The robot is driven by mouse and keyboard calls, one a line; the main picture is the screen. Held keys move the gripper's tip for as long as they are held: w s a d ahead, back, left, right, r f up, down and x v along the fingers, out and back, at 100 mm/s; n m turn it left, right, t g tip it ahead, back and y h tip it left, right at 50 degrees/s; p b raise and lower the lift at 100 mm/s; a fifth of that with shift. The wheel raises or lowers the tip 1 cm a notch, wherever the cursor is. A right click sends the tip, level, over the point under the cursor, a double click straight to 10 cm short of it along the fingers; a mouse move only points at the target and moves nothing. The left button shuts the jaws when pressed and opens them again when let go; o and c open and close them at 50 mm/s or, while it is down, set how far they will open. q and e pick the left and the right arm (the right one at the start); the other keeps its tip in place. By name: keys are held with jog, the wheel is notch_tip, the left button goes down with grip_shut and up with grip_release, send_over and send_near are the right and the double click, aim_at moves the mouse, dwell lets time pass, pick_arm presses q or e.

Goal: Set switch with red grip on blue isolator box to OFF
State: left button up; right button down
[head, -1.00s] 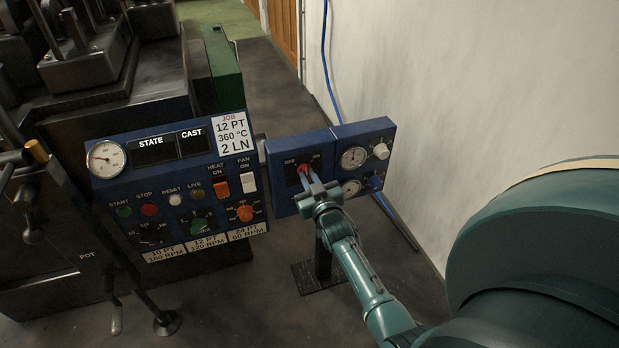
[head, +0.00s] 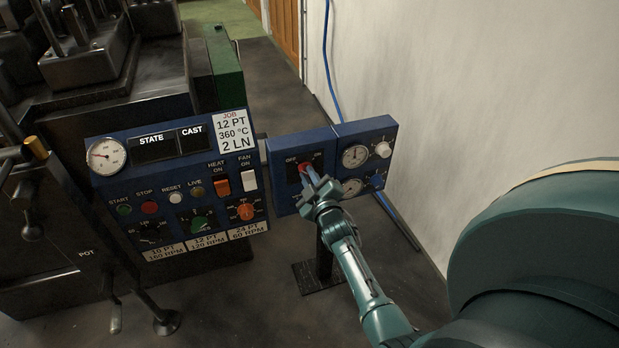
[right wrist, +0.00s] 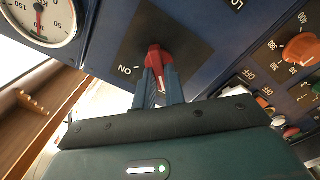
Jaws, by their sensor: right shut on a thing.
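The blue isolator box (head: 281,164) stands on a post right of the main control panel. It has a black plate marked OFF on the left and ON on the right. The red grip (head: 304,168) of its switch sits in the middle of that plate. My right gripper (head: 307,176) is shut on the red grip; its body hides the lower part of the box. In the right wrist view both fingers (right wrist: 158,88) close around the red grip (right wrist: 158,58), with the ON mark beside it. The grip's exact pointing is partly hidden. My left gripper is not in view.
A blue gauge box (head: 368,138) with dials and knobs adjoins on the right. The main control panel (head: 185,183), with buttons, switches and knobs, is close on the left. A pale wall (head: 430,90) and blue cable (head: 325,60) lie behind right.

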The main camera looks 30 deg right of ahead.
jog(key=shift+f, duration=0.1)
dwell(0.3)
jog(key=c, duration=1.5)
grip_release()
jog(key=shift+o, duration=0.2)
